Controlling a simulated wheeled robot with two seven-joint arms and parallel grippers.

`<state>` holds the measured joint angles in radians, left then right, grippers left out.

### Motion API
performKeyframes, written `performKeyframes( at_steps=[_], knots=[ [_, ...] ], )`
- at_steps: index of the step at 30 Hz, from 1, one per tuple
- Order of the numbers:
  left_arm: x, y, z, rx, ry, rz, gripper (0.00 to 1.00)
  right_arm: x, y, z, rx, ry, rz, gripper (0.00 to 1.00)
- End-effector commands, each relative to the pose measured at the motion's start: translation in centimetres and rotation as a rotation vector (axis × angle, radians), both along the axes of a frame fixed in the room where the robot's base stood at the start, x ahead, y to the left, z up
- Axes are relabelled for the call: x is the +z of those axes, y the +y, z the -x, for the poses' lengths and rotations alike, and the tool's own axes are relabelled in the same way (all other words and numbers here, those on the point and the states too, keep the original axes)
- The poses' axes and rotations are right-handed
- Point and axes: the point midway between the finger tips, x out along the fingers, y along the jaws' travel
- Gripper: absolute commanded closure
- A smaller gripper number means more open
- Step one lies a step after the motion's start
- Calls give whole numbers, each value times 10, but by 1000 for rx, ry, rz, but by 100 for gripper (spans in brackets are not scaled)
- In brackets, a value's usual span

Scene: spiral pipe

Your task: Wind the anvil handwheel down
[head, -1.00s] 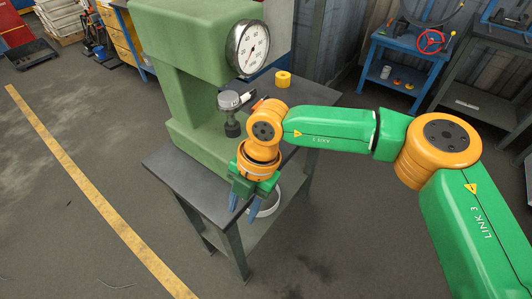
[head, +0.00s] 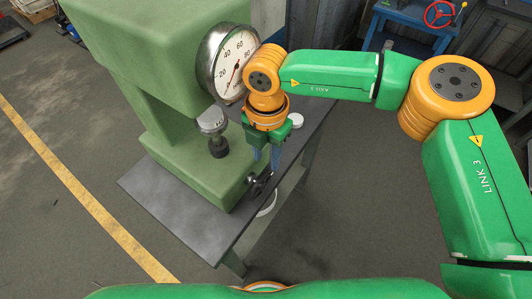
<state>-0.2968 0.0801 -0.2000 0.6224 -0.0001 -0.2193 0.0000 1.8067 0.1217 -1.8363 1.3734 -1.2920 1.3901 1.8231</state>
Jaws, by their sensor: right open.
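The green tester (head: 150,60) stands on a dark grey table (head: 190,222), its round dial gauge (head: 232,62) facing right. Below its head are a light grey round part (head: 212,121) and a dark knob-like part (head: 218,148). A small dark wheel or crank (head: 259,184) sits at the front of the green base; I take it for the anvil handwheel, but its shape is hard to make out. My right gripper (head: 265,165) points down just above it, blue fingers apart and empty. Whether they touch it I cannot tell. My left gripper is out of view.
A small white round item (head: 296,120) lies on the table behind my right gripper. A white container (head: 267,205) shows below the table edge. A blue stand with a red handwheel (head: 439,14) is at the back right.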

Motion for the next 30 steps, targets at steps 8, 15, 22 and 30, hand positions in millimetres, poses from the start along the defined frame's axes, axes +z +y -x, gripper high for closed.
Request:
performKeyframes(
  at_steps=[8,15,22,30],
  knots=[
    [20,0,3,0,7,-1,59,-49,-1,1,-1,6,3,59],
    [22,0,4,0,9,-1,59,-69,-1,1,-1,1,2,59],
    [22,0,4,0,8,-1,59,-69,0,1,-1,1,2,83],
    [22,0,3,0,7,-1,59,-69,0,1,-1,1,2,100]
  ],
)
